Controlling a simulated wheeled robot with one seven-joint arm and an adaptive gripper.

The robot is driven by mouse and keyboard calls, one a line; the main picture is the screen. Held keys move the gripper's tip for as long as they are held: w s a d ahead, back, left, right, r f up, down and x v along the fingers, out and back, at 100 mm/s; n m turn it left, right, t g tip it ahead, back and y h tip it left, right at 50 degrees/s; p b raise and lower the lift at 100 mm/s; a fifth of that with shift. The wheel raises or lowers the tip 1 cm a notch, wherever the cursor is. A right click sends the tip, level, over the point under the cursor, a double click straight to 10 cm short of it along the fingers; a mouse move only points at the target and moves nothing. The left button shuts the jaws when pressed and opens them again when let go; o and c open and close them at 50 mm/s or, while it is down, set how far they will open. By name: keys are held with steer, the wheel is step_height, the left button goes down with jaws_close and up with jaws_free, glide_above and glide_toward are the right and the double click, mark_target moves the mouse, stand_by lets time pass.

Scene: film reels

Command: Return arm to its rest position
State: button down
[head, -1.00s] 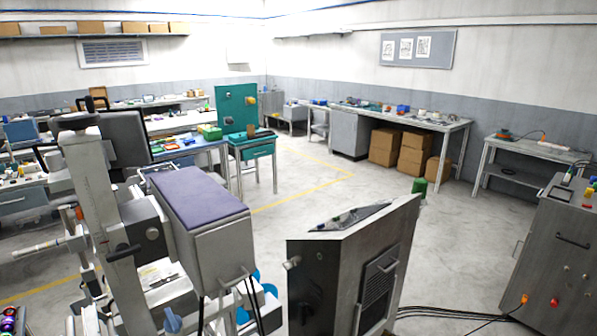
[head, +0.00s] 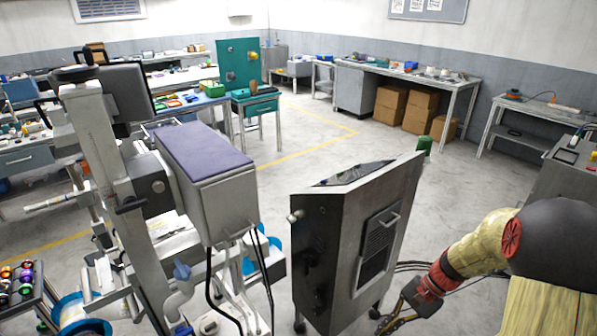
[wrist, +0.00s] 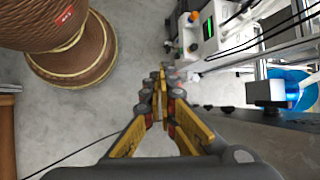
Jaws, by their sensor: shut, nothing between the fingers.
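My arm shows at the lower right of the head view, with a yellow sleeve and a red and black wrist. My gripper (head: 388,325) points down and left, close to the right side of the grey console cabinet (head: 345,230). In the wrist view the yellow fingers of my gripper (wrist: 165,78) come together at their tips. They are shut with nothing between them, above the bare floor. Part of the gripper is cut off or small in the head view.
A tall machine with a purple-topped box (head: 200,150) stands left of the cabinet. Blue reels (head: 75,318) sit low on the left. A brown drum (wrist: 85,60) lies at upper left in the wrist view. Cables cross the floor; free floor lies behind the cabinet.

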steer(key=s+a+r+n+t+h, duration=0.2)
steer(key=s+r+n+t+h, duration=0.1)
steer(key=s+r, duration=0.6)
steer(key=s+a+r+n+t+h, duration=0.2)
steer(key=s+r+n, duration=0.4)
steer(key=r, duration=0.9)
steer(key=s+t+h, duration=0.1)
steer(key=s+t, duration=0.1)
steer(key=shift+s+a+r+n+h, duration=0.3)
steer(key=shift+s+r+h, duration=0.05)
steer(key=shift+r+h, duration=0.05)
steer(key=shift+w, duration=0.1)
